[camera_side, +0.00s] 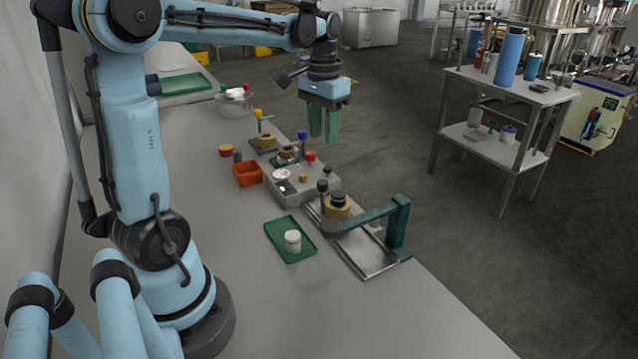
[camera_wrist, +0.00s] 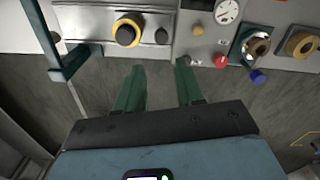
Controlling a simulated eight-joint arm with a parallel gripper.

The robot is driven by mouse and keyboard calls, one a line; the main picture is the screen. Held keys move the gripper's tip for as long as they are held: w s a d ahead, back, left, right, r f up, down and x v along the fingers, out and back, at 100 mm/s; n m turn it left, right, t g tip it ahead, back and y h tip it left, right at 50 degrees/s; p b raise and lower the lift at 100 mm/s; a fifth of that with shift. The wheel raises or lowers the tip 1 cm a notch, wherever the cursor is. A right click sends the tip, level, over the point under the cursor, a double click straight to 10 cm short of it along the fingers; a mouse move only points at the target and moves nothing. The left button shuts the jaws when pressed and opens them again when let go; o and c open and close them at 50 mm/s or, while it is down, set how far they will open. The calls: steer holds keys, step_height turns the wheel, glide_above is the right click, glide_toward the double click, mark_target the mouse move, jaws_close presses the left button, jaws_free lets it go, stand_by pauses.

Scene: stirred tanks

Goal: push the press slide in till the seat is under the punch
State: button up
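The press has a green post and arm (camera_side: 397,222) over a pale rail frame (camera_side: 368,264). A dark round punch head (camera_side: 332,229) sits at the arm's free end. The slide's seat is a yellow ring (camera_side: 338,210) with a dark piece in it. The seat stands beside the punch, out from under it. A dark upright peg (camera_side: 322,187) is on the seat's far side. In the wrist view, the ring (camera_wrist: 127,31) is between the green arm (camera_wrist: 62,62) and a dark peg (camera_wrist: 161,36). My gripper (camera_side: 325,138) is open and empty, above and beyond the press, its green fingers (camera_wrist: 160,85) apart.
A grey control box (camera_side: 302,187) with a gauge and a red button stands close behind the slide. A green tray (camera_side: 290,240) with a white jar (camera_side: 292,241) lies left of the press. An orange bin (camera_side: 247,173) is farther back. The near bench is clear.

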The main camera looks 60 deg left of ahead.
mark_target(323, 182)
step_height(323, 182, down, 12)
steer(key=shift+a+f, duration=0.1)
steer(key=shift+a, duration=0.05)
stand_by(0.6)
jaws_close()
